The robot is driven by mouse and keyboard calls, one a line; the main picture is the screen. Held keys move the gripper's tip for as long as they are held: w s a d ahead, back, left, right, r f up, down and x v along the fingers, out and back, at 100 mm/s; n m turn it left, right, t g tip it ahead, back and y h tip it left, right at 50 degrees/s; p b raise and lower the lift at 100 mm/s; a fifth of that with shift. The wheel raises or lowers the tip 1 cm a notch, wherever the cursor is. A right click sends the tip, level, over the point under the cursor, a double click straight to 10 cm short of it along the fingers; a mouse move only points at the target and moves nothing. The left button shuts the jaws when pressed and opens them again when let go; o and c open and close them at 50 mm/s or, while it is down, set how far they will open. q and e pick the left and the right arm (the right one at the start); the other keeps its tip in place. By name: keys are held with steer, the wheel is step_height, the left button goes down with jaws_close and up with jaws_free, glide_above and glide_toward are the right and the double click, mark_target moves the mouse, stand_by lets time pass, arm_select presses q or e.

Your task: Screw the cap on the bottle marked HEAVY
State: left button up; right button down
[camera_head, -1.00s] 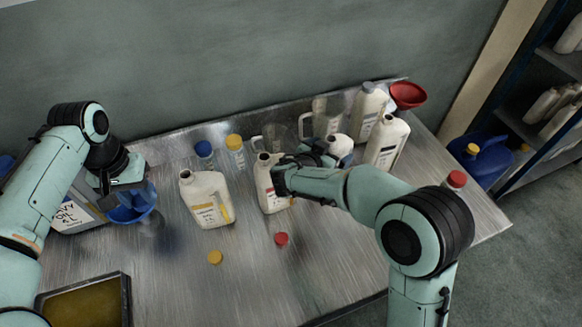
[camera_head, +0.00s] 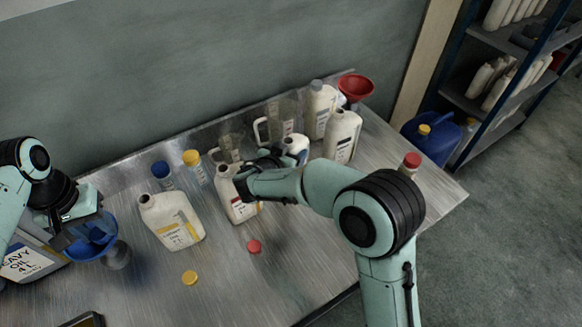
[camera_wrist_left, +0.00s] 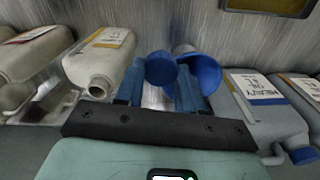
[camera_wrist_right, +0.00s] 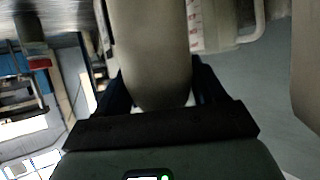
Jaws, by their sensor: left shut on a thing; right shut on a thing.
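The grey bottle marked HEAVY (camera_head: 28,265) stands at the far left of the head view, cut by the frame edge. In the left wrist view, its labelled side (camera_wrist_left: 258,88) is right of my fingers, with a grey neck (camera_wrist_left: 271,157) below showing no blue cap. My left gripper (camera_head: 78,236) is shut on a blue round cap (camera_wrist_left: 160,69), held beside the blue funnel (camera_wrist_left: 207,72) and apart from the bottle. My right gripper (camera_head: 282,156) is shut on a pale bottle (camera_head: 296,147), whose body (camera_wrist_right: 150,50) fills the space between its fingers.
A white bottle with a yellow label (camera_head: 172,222) and a red-marked one (camera_head: 238,208) stand mid-table. A yellow cap (camera_head: 190,277) and red cap (camera_head: 254,246) lie in front. Jars, jugs, bottles and a red funnel (camera_head: 356,86) line the back.

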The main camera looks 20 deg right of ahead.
steer(key=shift+r, duration=0.2)
step_height(320, 180, up, 20)
steer(key=shift+f, duration=0.2)
stand_by(1.1)
steer(key=shift+r, duration=0.1)
stand_by(0.7)
